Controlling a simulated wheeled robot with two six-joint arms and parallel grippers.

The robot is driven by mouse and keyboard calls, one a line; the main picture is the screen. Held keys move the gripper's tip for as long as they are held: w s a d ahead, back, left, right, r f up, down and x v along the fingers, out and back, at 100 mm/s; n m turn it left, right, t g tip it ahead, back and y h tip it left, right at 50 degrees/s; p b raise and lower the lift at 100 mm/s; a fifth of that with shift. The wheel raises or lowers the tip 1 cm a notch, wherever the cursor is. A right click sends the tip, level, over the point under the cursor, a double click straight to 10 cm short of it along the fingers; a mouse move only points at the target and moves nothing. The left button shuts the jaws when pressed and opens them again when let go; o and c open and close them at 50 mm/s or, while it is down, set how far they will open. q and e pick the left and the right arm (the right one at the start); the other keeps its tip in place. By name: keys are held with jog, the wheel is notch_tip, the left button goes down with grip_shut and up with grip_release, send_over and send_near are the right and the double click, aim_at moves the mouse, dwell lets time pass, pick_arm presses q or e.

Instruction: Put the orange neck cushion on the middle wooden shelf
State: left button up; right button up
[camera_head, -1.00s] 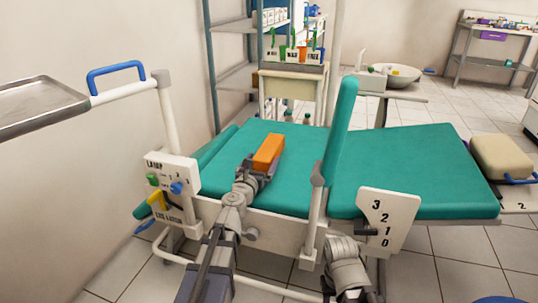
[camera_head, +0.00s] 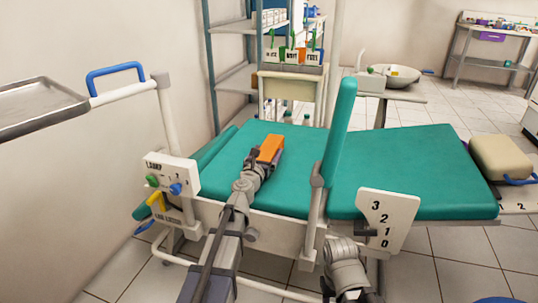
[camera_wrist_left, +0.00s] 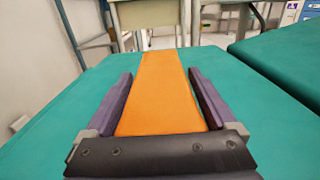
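The orange neck cushion (camera_head: 270,148) lies on the teal dental chair pad (camera_head: 400,165). It also shows as a long orange block in the left wrist view (camera_wrist_left: 160,95). My left gripper (camera_head: 259,165) is at its near end, with one finger on each side of the cushion. In the left wrist view a strip of teal shows between the left finger and the cushion, so the gripper (camera_wrist_left: 158,95) is open around it. My right arm shows at the bottom of the head view, but its fingers are not visible. I cannot clearly make out a middle wooden shelf.
A teal-framed shelf rack (camera_head: 210,75) stands behind the chair, with a cream cabinet (camera_head: 292,88) beside it. An upright teal panel (camera_head: 339,120) rises right of the cushion. A metal tray (camera_head: 40,105) and a control box (camera_head: 172,175) are at the left.

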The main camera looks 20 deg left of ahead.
pick_arm(q)
jog(key=c, duration=1.2)
jog(key=shift+r, duration=0.15)
notch_tip(320, 180, up, 50)
jog(key=p, duration=5)
jog(key=shift+a, duration=0.1)
